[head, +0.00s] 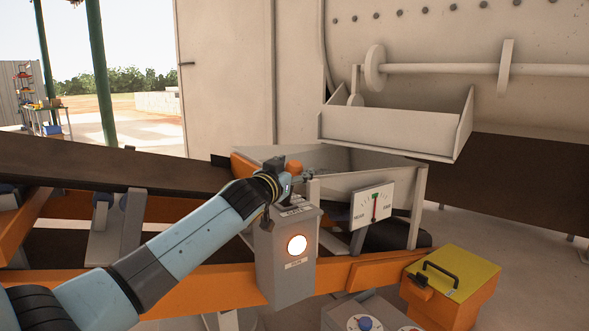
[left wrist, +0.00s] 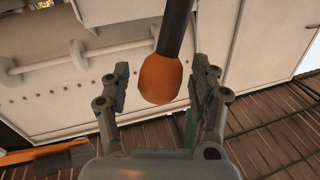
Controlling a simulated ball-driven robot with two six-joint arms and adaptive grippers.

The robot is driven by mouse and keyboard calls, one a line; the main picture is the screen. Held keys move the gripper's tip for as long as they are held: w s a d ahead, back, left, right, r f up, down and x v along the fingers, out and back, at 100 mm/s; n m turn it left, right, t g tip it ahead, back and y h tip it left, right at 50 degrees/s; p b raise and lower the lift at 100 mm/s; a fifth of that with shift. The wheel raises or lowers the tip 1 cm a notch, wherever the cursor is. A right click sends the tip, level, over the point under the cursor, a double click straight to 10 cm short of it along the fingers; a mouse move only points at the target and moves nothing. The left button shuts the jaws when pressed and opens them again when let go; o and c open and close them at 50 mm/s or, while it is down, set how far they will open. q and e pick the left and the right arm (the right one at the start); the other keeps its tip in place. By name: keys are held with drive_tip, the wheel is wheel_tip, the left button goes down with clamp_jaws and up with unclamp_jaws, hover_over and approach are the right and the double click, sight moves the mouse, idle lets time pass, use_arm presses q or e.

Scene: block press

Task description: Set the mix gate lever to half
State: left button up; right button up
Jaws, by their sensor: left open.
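The lever's orange knob (left wrist: 161,80), on a dark shaft (left wrist: 175,28), shows between the two fingers of my left gripper (left wrist: 161,82) in the left wrist view. There is a visible gap on each side, and the gripper is open. In the head view the knob (head: 294,166) stands by my left gripper (head: 297,176) above the grey control box (head: 284,262); the lever's shaft is mostly hidden there. My right gripper is not in view.
The box carries a lit round lamp (head: 297,244). A hopper (head: 375,172) stands behind it, under a pale tray (head: 390,130). An orange box with a yellow lid (head: 465,275) and a panel with knobs (head: 365,323) are at the lower right. A dark conveyor belt (head: 95,165) runs left.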

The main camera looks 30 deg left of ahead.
use_arm(q)
drive_tip(key=shift+w, duration=0.35)
clamp_jaws()
drive_tip(key=shift+f, duration=0.1)
drive_tip(key=shift+w+f, duration=0.1)
idle(0.3)
